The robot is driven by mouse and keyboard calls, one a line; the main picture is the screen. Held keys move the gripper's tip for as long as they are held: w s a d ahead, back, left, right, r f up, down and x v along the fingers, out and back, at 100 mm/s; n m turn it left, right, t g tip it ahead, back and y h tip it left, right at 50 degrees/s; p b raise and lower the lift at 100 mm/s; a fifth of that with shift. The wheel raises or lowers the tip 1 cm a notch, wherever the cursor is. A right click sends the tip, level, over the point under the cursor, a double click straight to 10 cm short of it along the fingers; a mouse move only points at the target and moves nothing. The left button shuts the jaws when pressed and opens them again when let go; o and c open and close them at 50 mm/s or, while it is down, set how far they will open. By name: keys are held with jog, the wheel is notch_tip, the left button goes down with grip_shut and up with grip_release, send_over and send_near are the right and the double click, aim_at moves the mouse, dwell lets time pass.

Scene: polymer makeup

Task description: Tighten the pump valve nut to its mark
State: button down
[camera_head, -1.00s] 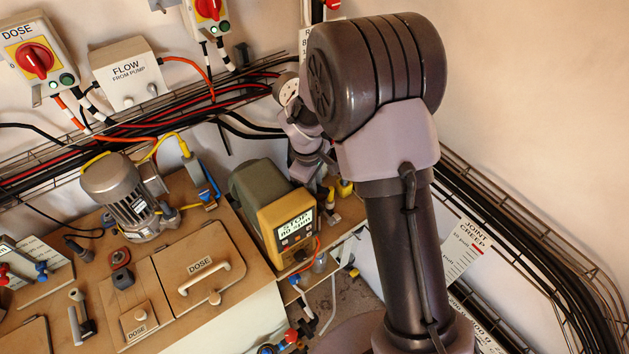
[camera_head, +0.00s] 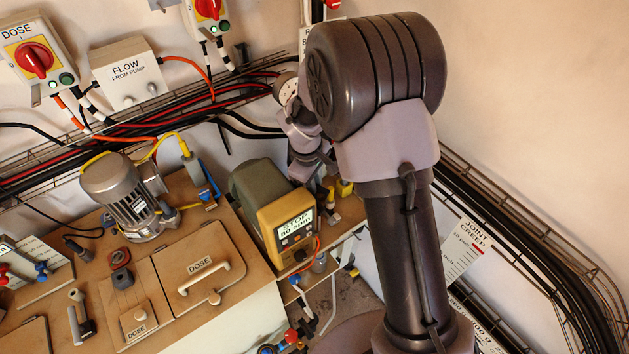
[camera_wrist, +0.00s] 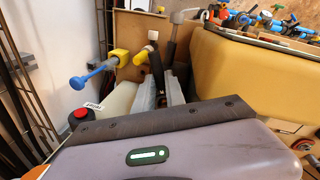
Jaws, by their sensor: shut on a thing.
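The pump (camera_head: 290,222) is a yellow and grey-green box whose display reads STOP, no spm. Its yellow housing (camera_wrist: 255,75) fills the right of the wrist view. My gripper (camera_wrist: 161,88) is down beside the pump's right side, its fingers close together. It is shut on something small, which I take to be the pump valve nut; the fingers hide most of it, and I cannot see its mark. A yellow fitting with a blue handle (camera_wrist: 92,77) is left of the fingers, and a yellow-ended fitting (camera_wrist: 145,54) is just beyond them. In the head view my arm hides much of this area.
A red-topped button box (camera_wrist: 83,118) stands close on the left in the wrist view. A tan bench top (camera_head: 205,265) carries a motor (camera_head: 122,195) and a DOSE lid. A FLOW box (camera_head: 128,72) hangs above.

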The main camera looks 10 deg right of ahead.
jog(key=shift+s+a+m, duration=0.1)
jog(key=shift+a+m, duration=0.05)
jog(key=shift+m, duration=0.35)
jog(key=c, duration=1.7)
grip_release()
jog(key=r+p, duration=0.1)
jog(key=r, duration=0.4)
jog(key=s+a+r+p, duration=0.1)
jog(key=r, duration=0.5)
jog(key=s+a+r+p, duration=0.1)
jog(key=r, duration=0.5)
jog(key=shift+a+p, duration=0.25)
jog(key=shift+p, duration=0.15)
